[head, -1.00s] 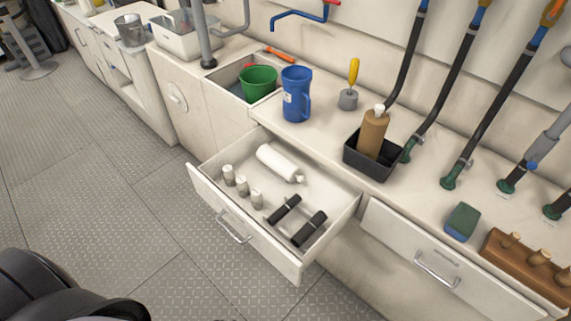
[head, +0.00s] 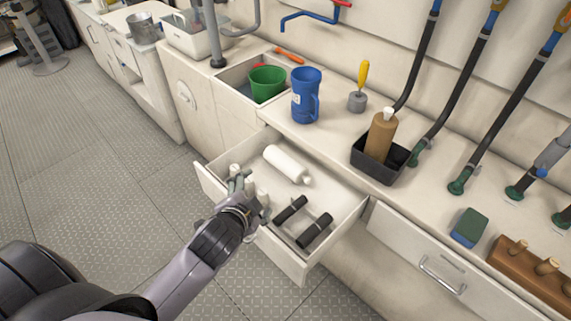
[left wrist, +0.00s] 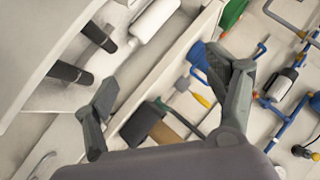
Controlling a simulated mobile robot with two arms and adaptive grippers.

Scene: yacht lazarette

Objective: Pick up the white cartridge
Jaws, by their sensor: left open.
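The white cartridge (head: 288,164) lies on its side at the back of the open drawer (head: 293,265), its narrow tip toward the right. It also shows at the top of the left wrist view (left wrist: 153,20). My left gripper (head: 242,184) is open and empty, over the drawer's front left part, in front of the cartridge and apart from it. In the left wrist view its fingers (left wrist: 161,72) are spread wide. It partly hides the small white-grey cylinders (head: 234,171) in the drawer. My right gripper is not in view.
Two black cylinders (head: 303,219) lie in the drawer's right part. On the counter behind stand a blue jug (head: 305,96), a black tray (head: 368,164) with a brown bottle (head: 380,136), and a yellow-handled tool (head: 360,90). A green bucket (head: 266,83) sits in the sink.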

